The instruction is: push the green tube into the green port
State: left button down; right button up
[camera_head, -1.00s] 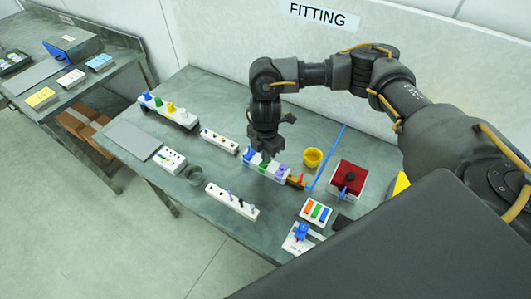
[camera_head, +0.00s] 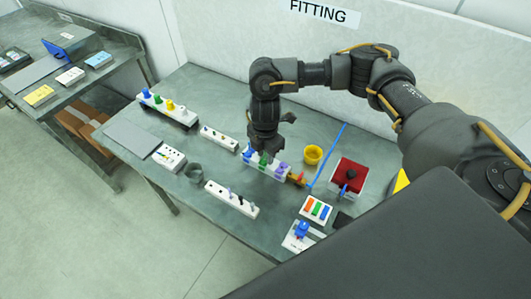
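A green tube (camera_head: 263,159) stands in a white rack (camera_head: 273,173), between a blue piece (camera_head: 249,153) and a purple piece (camera_head: 283,168). My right gripper (camera_head: 263,151) is directly above it, at the tube's top. The fingers are small and dark, so I cannot tell whether they are closed on the tube. I cannot tell which opening is the green port. Another green piece (camera_head: 158,101) stands in a rack at the back left. My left gripper is not in view.
A yellow cup (camera_head: 313,155) and a red-topped box (camera_head: 349,178) stand to the right of the rack. White blocks with holes (camera_head: 231,199) (camera_head: 169,158) and a grey ring (camera_head: 194,171) lie to the left. A block with orange, green and blue strips (camera_head: 316,211) is at front right.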

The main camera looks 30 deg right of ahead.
notch_tip(320, 180, up, 11)
jog(key=shift+f+b, duration=0.1)
jog(key=shift+b, duration=0.25)
jog(key=shift+c, duration=0.4)
grip_shut()
dwell(1.1)
